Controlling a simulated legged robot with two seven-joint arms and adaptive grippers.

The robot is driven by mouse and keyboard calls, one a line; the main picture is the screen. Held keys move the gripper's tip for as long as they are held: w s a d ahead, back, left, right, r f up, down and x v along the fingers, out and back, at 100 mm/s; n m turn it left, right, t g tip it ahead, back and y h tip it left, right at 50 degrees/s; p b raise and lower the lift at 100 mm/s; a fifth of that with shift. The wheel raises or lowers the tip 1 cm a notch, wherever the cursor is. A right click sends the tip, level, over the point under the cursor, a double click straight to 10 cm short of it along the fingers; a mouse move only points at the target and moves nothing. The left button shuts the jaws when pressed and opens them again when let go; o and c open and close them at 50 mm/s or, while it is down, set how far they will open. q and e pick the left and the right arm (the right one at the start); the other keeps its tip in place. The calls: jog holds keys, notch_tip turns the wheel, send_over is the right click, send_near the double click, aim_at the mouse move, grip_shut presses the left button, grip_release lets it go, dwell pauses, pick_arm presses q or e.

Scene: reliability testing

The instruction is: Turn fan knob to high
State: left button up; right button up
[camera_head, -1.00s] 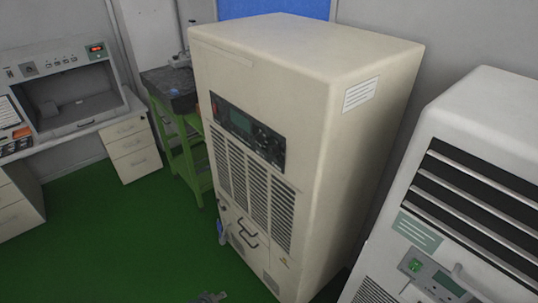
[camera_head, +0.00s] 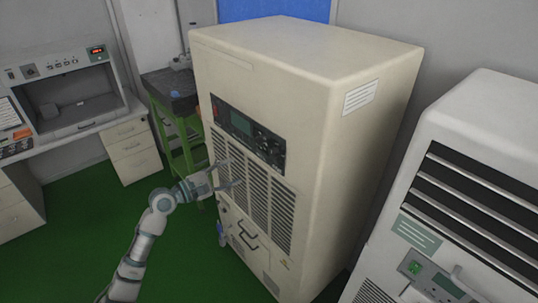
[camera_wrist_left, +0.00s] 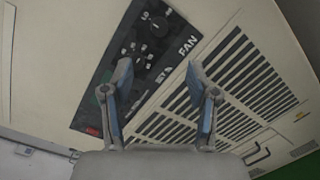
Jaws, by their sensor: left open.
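The beige cabinet (camera_head: 350,130) stands in the middle of the head view, with a dark control panel (camera_head: 248,132) on its upper front. The panel has a screen and small dark knobs at its right end. In the left wrist view the panel (camera_wrist_left: 125,75) runs diagonally, with a round black knob (camera_wrist_left: 160,27) near the "LO" and "FAN" lettering. Its pointer setting is too small to tell. My left gripper (camera_head: 233,172) is open and empty in front of the vent slats, just below the panel. Its two fingers (camera_wrist_left: 159,70) frame the panel's edge below the knob. My right gripper is out of view.
A white slatted unit (camera_head: 480,130) stands close on the right. A green-framed stand (camera_head: 185,145) is behind the cabinet's left side. A desk with drawers (camera_head: 135,150) is at the far left. The green floor (camera_head: 80,225) is clear between.

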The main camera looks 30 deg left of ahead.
aim_at(271, 154)
pick_arm(q)
jog(key=p+x, duration=0.3)
jog(key=x, duration=1.1)
jog(key=shift+w+d, duration=0.1)
jog(key=shift+w, duration=0.25)
jog(key=shift+c, duration=0.8)
grip_shut()
